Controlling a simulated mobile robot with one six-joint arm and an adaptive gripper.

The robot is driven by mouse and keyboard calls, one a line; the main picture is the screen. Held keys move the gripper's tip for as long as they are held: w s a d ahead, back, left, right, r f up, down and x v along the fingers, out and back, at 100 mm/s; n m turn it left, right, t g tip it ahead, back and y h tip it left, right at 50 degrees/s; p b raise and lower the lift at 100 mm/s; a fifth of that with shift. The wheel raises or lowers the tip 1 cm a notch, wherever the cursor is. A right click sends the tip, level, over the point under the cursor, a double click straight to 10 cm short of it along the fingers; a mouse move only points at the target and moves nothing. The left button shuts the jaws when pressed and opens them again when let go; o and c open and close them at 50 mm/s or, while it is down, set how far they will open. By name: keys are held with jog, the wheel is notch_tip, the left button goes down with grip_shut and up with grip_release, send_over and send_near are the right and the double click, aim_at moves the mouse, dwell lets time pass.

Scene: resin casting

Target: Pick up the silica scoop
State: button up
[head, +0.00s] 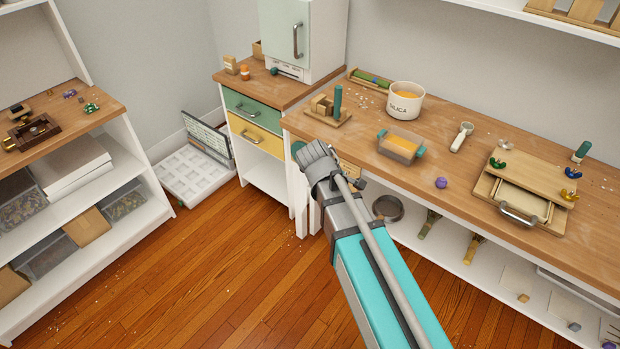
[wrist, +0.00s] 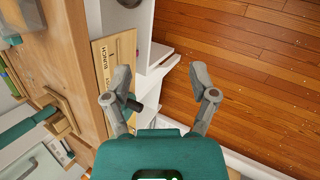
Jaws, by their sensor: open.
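The silica scoop (head: 462,136), white with a round bowl at its upper end, lies on the wooden workbench (head: 435,175), to the right of the white tub marked SILICA (head: 405,102). My gripper (wrist: 160,85) is open and empty in the wrist view, its two grey fingers spread over the gap in front of the bench and the floor. In the head view my arm reaches up to the bench's front left corner, well left of the scoop, and hides part of the gripper. I cannot make out the scoop in the wrist view.
An orange-filled container with teal handles (head: 400,146) stands between my arm and the scoop. A purple ball (head: 441,183) lies near the front edge. A wooden holder (head: 328,110) stands at the left.

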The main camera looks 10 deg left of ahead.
jog(key=s+d+f+m+g+y, duration=0.1)
jog(key=s+d+m+g+y, duration=0.1)
jog(key=s+d+m, duration=0.2)
jog(key=s+d+f+m+g+y, duration=0.1)
jog(key=s+d+m, duration=0.3)
jog(key=d+m, duration=0.6)
jog(key=d+g+y, duration=0.1)
jog(key=d, duration=0.5)
jog(key=shift+s+d+f, duration=0.15)
jog(key=shift+f, duration=0.05)
jog(key=shift+c, duration=1.2)
